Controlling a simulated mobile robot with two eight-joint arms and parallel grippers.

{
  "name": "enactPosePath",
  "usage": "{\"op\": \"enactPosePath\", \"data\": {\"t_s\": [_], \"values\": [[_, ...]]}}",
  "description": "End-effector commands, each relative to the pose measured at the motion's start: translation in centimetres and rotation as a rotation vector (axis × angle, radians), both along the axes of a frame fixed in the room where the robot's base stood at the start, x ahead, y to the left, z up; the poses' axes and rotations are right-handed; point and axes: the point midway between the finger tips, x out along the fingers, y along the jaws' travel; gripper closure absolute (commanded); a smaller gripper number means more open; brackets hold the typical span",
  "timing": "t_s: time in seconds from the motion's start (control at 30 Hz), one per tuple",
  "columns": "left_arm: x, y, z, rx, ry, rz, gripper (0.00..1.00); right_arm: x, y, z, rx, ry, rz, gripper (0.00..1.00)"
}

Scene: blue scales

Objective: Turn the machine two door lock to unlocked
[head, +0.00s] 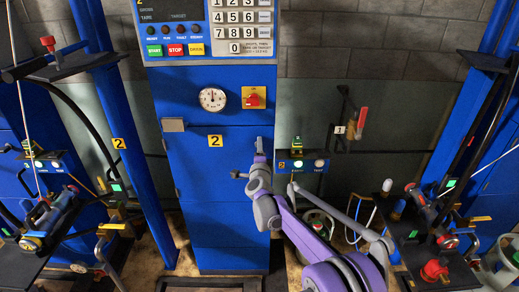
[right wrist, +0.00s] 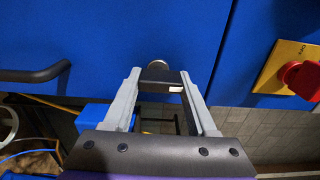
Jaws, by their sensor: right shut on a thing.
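Machine two is the blue cabinet (head: 215,190) with a yellow "2" label in the head view. Its door fills much of the right wrist view (right wrist: 120,35). My right gripper (right wrist: 161,76) is at the cabinet's right edge, also seen in the head view (head: 249,160). Its fingers are shut on a small black lock piece (right wrist: 160,77) with a pale mark near its right end. A round metal part (right wrist: 159,64) shows just behind it. In the head view my gripper hides the lock. I cannot read the lock's state. My left gripper is not in view.
A red knob on a yellow plate (right wrist: 297,76) is right of my right gripper in the wrist view; it is above it in the head view (head: 254,98). A dark bar handle (right wrist: 35,75) is at the left. Blue posts and other equipment flank the cabinet.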

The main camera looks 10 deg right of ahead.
Motion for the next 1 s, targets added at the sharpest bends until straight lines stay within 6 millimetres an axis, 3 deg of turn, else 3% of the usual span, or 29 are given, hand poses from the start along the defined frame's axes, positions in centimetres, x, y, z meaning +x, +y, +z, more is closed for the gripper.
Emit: {"op": "enactPosePath", "data": {"t_s": [0.17,0.2,0.37,0.73,1.0], "values": [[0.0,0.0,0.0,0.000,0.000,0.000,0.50,0.0,0.0,0.0,0.003,-0.001,0.000,0.98],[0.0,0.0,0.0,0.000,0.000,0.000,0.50,0.0,0.0,0.0,0.003,0.000,0.000,0.41],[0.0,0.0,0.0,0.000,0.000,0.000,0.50,0.0,0.0,0.0,0.002,0.000,0.000,0.12],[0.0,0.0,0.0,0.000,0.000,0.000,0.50,-0.5,0.1,0.0,0.000,0.000,0.000,0.12],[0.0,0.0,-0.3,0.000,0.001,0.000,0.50,-5.2,1.1,0.0,0.001,0.000,0.001,0.12]]}}
